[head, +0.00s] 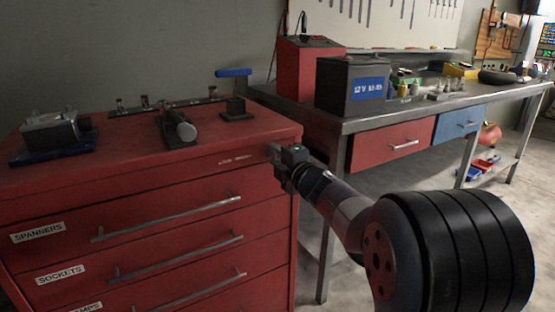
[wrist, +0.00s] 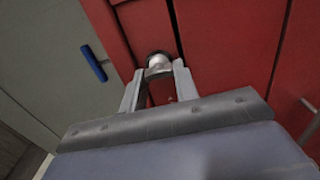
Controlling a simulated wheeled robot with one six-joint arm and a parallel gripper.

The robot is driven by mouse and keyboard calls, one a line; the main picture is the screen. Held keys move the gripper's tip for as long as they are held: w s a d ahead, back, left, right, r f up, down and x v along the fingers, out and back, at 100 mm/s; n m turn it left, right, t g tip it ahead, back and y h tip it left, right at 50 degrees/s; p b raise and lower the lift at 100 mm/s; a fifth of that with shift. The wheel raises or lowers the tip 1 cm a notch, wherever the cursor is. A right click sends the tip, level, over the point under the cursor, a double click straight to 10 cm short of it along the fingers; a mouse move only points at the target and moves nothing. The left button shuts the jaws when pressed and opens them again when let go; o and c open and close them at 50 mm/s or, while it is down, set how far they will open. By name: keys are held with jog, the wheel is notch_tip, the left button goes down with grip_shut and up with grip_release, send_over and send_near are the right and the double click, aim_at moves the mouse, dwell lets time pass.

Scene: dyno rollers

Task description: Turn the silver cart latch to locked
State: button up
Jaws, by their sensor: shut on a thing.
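The silver latch (wrist: 158,62) shows in the wrist view as a small rounded metal piece against the red cart front. My gripper (wrist: 158,72) has its two grey fingers on either side of it, closed on it. In the head view my gripper (head: 279,165) is at the upper right front corner of the red tool cart (head: 240,135), beside the top drawer. There the latch is hidden by my gripper. I cannot tell from these views which way the latch is turned.
Drawers with long handles (head: 165,218) face me. A workbench (head: 400,118) with a battery (head: 350,85) stands behind, right. Floor is open at right.

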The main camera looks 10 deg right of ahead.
jog(key=o, duration=1)
jog(key=shift+s, duration=0.1)
jog(key=p+v, duration=0.2)
jog(key=v, duration=0.8)
jog(key=shift+s+d, duration=0.1)
jog(key=shift+s, duration=0.25)
jog(key=shift+w, duration=0.15)
jog(key=b+x, duration=0.2)
jog(key=x, duration=0.8)
jog(key=shift+w, duration=0.35)
jog(key=shift+s, duration=0.1)
